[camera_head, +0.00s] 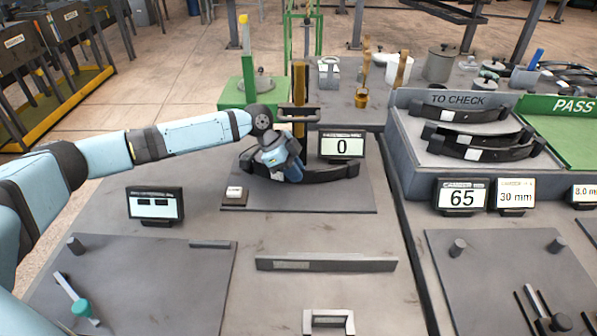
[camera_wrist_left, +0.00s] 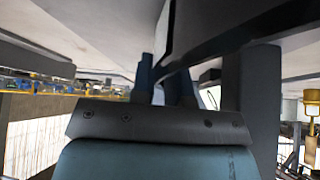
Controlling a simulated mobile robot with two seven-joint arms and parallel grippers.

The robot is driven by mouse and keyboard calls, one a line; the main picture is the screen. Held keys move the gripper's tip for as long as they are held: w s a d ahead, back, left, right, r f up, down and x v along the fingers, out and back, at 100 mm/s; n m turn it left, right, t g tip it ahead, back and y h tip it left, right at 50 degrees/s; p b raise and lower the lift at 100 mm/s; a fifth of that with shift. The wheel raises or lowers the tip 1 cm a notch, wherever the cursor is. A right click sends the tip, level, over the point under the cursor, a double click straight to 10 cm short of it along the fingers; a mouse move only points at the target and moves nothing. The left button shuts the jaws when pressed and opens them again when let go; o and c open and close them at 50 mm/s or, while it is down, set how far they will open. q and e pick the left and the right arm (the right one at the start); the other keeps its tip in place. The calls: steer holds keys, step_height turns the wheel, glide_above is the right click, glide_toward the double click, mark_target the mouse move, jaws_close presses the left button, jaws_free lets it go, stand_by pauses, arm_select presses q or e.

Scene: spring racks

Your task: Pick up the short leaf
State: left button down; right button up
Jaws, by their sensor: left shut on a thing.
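A dark, curved leaf (camera_head: 335,173) lies across the grey plate of the test stand in the middle of the head view, below the display reading 0. My left gripper (camera_head: 289,171) reaches in from the left and is shut on this leaf near its middle. The gripper hides part of the leaf. In the left wrist view the blue fingers (camera_wrist_left: 165,80) are close together beside a dark bar; the contact itself is hard to make out there. I cannot tell whether the leaf is lifted off its support. My right gripper is not in view.
Several other leaves lie in the grey TO CHECK tray (camera_head: 405,160) at right, beside the green PASS area (camera_head: 575,135). The press post (camera_head: 299,95) stands right behind my gripper. A flat bar (camera_head: 355,264) and a U-shaped handle (camera_head: 328,321) lie in front.

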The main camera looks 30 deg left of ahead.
arm_select(q)
steer(key=shift+w+r, duration=0.1)
steer(key=shift+r, duration=0.15)
